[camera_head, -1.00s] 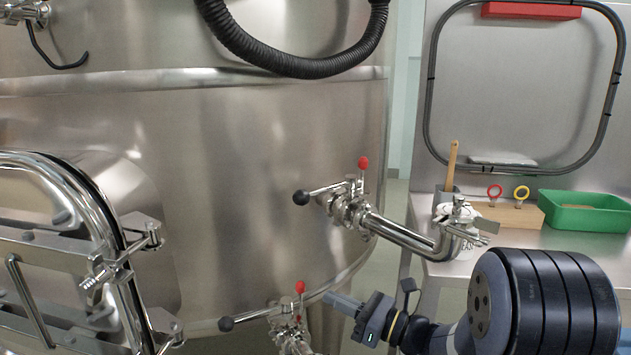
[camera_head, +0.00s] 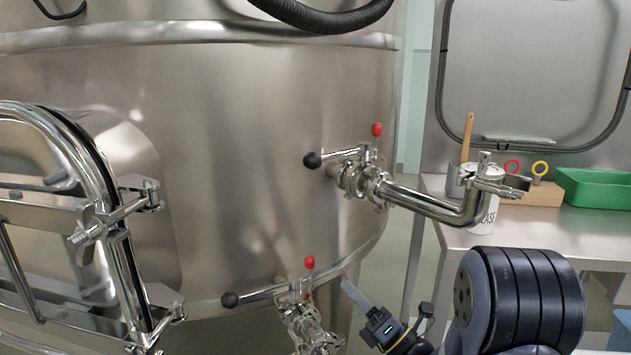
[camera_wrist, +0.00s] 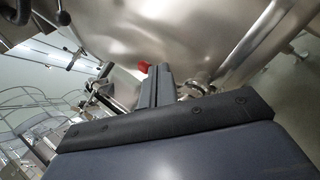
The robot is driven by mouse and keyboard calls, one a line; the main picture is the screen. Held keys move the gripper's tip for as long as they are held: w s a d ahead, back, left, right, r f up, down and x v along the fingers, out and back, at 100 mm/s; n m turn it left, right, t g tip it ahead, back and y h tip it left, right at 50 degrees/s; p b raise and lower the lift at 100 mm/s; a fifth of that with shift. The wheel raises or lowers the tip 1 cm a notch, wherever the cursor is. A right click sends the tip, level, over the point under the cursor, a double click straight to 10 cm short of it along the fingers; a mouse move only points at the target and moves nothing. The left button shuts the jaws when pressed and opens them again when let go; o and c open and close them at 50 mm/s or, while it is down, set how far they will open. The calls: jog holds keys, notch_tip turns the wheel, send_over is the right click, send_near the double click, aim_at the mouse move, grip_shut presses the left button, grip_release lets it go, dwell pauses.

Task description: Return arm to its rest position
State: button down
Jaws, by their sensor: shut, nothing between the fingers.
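My gripper (camera_head: 357,297) is at the lower middle of the head view, just right of the lower valve (camera_head: 300,305) with its black-knobbed handle and red knob. Its fingers are together with nothing between them. In the wrist view my gripper (camera_wrist: 157,82) points away from the camera, with a red knob (camera_wrist: 143,67) beyond its tips. I cannot tell whether the fingers touch the valve. My arm bends back to the lower right of the head view, in front of the steel table.
The large steel vat (camera_head: 230,180) fills the left and middle. An upper valve (camera_head: 350,172) leads to a bent pipe (camera_head: 430,203) with a white cup (camera_head: 482,212) below its end. A green tray (camera_head: 590,188) and wooden block (camera_head: 540,193) stand on the steel table (camera_head: 455,238). The hatch (camera_head: 60,230) is at left.

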jog(key=shift+s+d+f, duration=0.1)
jog(key=shift+s+d, duration=0.05)
jog(key=shift+s, duration=0.05)
jog(key=shift+w, duration=0.1)
